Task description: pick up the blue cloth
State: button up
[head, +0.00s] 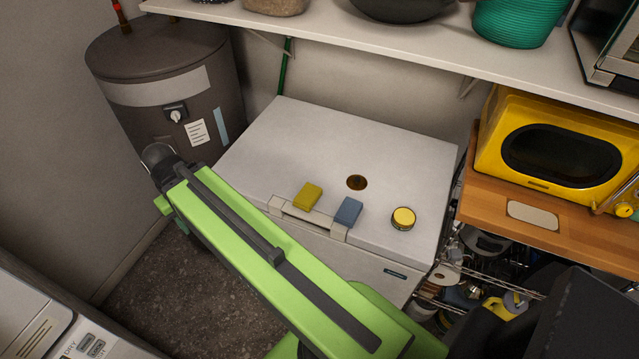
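The blue cloth (348,211) looks like a small, flat blue-grey rectangle. My green arm crosses the lower middle of the head view, in front of the chest and left of the cloth. I cannot make out my gripper's fingers in this view. Nothing is seen touching the cloth.
A yellow sponge-like block (308,196), a dark round disc (357,182) and a yellow-topped tin (403,218) share the lid. A shelf (400,45) runs above. A dark tank (165,85) stands left, a yellow microwave (555,150) right. The lid's back is clear.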

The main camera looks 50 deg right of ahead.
aim_at(349, 213)
jog(key=z, duration=0.05)
jog(key=k, duration=1)
jog(key=u, duration=0.9)
jog(key=i, duration=0.8)
jog(key=z, duration=5.5)
jog(key=i, duration=0.05)
jog(key=u, duration=2.9)
jog(key=i, duration=0.45)
jog(key=z, duration=0.5)
